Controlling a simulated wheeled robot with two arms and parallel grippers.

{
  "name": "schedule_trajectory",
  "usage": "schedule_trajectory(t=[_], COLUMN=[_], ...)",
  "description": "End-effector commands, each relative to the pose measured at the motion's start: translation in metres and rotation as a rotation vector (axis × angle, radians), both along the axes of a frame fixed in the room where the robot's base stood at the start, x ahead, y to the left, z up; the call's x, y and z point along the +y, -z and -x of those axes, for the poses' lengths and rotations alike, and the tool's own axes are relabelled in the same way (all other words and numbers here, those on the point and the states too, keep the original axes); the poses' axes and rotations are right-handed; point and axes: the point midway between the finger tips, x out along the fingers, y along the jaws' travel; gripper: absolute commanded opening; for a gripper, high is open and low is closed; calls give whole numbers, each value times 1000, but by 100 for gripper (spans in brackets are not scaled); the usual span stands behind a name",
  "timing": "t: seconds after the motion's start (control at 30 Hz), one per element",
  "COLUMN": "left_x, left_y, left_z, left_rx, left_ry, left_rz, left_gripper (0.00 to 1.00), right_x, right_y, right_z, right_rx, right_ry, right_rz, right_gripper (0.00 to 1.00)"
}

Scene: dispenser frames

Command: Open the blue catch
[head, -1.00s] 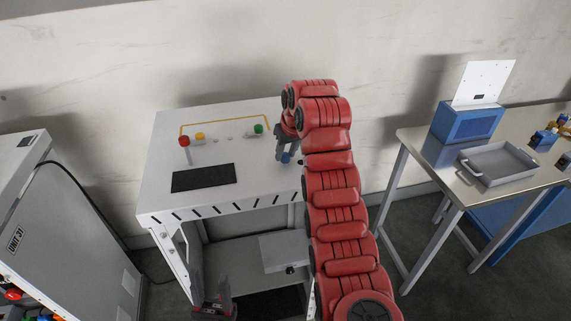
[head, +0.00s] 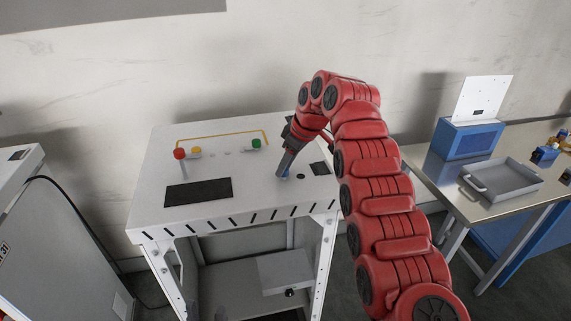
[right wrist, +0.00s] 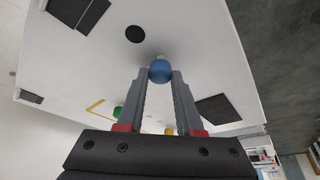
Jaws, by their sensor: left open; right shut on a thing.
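The blue catch is a small round blue knob (right wrist: 160,71) on the white top of the dispenser table. In the head view only a bit of blue (head: 285,177) shows below my right gripper (head: 283,172), which reaches down to the table's right part. In the right wrist view the knob sits between the two grey fingertips (right wrist: 160,75), and the gripper is shut on it. My left gripper is not in view.
A red-topped post (head: 180,155), a yellow knob (head: 196,151) and a green knob (head: 257,144) stand further left on the table. A black mat (head: 198,192) lies at its front. A bench with a grey tray (head: 502,181) stands at the right.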

Motion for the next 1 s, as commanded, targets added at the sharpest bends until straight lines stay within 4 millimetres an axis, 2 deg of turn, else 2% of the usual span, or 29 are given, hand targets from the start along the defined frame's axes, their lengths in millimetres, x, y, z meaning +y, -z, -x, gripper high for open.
schedule_trajectory(t=[0.57,0.6,0.73,0.77,1.0], left_x=[0,0,0,0,0], left_y=[-1,-1,-1,-1,-1], left_z=[0,0,0,0,0], left_rx=[0,0,0,0,0], left_ry=[0,0,0,0,0], left_rz=[0,0,0,0,0], left_gripper=[50,50,50,50,50], right_x=[-1,-1,0,0,0], right_y=[1,1,1,1,0], right_z=[0,0,0,0,0], right_rx=[1,1,0,0,0], right_ry=[-20,-20,-19,-19,-19], right_rz=[1,1,0,0,0], right_gripper=[0,37,60,65,65])
